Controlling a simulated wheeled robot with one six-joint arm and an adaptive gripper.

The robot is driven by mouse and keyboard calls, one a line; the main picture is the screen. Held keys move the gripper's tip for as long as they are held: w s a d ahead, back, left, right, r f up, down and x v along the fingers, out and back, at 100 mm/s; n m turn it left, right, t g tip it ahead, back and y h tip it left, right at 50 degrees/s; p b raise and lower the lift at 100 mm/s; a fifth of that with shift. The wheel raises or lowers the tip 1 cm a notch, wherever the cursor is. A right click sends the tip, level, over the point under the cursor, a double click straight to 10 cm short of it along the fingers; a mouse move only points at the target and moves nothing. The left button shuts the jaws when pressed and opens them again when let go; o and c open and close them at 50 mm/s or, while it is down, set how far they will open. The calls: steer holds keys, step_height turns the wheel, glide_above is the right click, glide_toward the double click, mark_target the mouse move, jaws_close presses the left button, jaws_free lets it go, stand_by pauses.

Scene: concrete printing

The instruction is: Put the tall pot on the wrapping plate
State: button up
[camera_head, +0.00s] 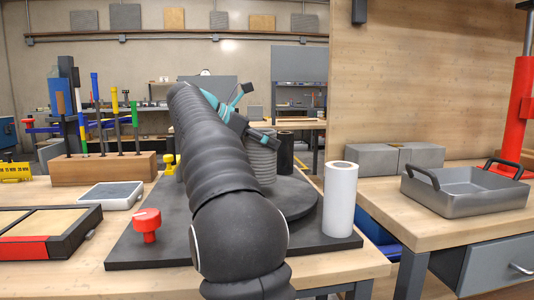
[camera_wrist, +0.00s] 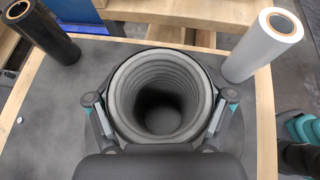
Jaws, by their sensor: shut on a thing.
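The tall pot (camera_head: 264,163) is a grey, ribbed, hollow cylinder, standing upright and partly hidden behind my arm in the head view. In the wrist view I look down into its open mouth (camera_wrist: 122,90). My gripper (camera_wrist: 161,98) has one finger on each side of the pot and is shut on it near the rim. The wrapping plate (camera_head: 298,204) is a dark round disc on a dark slab. The pot is over the disc, and a strip of the disc shows at the right in the wrist view (camera_wrist: 236,135). I cannot tell whether the pot's base touches it.
A white roll (camera_head: 340,200) stands at the slab's right corner, and a black roll (camera_head: 285,152) stands behind the pot. A red knob (camera_head: 147,222) is at the slab's front left. A white-framed tray (camera_head: 111,195) and a wooden tool block (camera_head: 102,169) lie left. A metal pan (camera_head: 465,190) is right.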

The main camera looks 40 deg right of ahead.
mark_target(267, 153)
steer(key=shift+f, duration=1.3)
steer(key=shift+f+b, duration=0.2)
steer(key=shift+b, duration=0.15)
steer(key=o, duration=1.8)
steer(key=shift+c, duration=0.2)
steer(key=shift+a+r, duration=0.1)
steer(key=shift+r, duration=0.15)
steer(key=p+v, duration=0.2)
steer(key=v, duration=0.9)
steer(key=shift+w, duration=0.1)
steer(key=shift+w+a+r, duration=0.1)
steer(key=shift+a, duration=0.25)
